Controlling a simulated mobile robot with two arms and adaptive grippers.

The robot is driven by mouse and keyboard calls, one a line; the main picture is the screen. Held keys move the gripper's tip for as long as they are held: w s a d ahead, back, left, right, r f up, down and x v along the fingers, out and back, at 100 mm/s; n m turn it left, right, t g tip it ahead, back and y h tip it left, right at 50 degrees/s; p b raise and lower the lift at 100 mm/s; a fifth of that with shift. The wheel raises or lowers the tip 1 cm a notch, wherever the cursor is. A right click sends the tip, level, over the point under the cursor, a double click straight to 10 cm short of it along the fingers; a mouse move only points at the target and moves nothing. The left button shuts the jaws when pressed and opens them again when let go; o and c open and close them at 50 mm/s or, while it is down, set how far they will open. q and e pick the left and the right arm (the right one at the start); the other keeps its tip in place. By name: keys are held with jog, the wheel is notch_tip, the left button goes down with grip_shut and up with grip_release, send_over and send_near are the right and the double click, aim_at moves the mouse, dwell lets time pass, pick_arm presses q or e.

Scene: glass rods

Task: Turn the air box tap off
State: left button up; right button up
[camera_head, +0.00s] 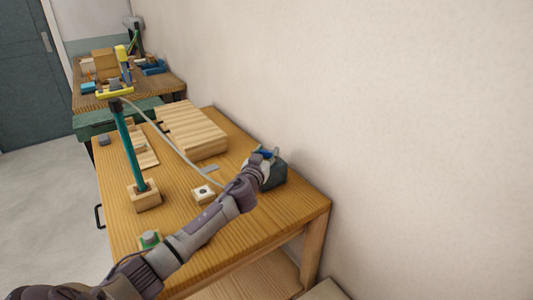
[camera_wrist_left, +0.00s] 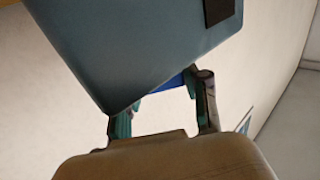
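The air box (camera_head: 279,177) is a dark grey-teal box on the wooden table, near its far right edge by the wall. Its blue tap (camera_head: 268,153) shows on top, partly hidden by my left gripper (camera_head: 257,162). In the left wrist view the box (camera_wrist_left: 140,45) fills the upper part, and a bit of the blue tap (camera_wrist_left: 170,84) shows at its lower edge. The fingers of my left gripper (camera_wrist_left: 163,110) are apart there, with pale wall visible between them. The tap lies close to the fingertips; I cannot tell whether they touch. My right gripper is not in view.
A pale hose (camera_head: 170,142) runs from a teal post in a wooden block (camera_head: 145,198) toward the box. The wall is close behind.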

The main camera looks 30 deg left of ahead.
pick_arm(q)
jog(key=c, duration=0.4)
jog(key=shift+o, duration=0.2)
jog(key=shift+h, duration=0.3)
jog(key=m+h+p, duration=0.1)
jog(key=m+h, duration=0.1)
jog(key=h, duration=0.1)
jog(key=m+h+p, duration=0.1)
jog(key=m+h, duration=0.1)
jog(key=h, duration=0.1)
jog(key=shift+a+r+p, duration=0.15)
jog(key=shift+p, duration=0.15)
jog(key=shift+m+h, duration=0.9)
jog(key=shift+h, duration=0.3)
jog(key=shift+m+g+h+b, duration=0.35)
jog(key=shift+m+h, duration=0.45)
jog(key=shift+h, duration=0.4)
jog(key=o, duration=1.2)
jog(key=shift+c, duration=0.2)
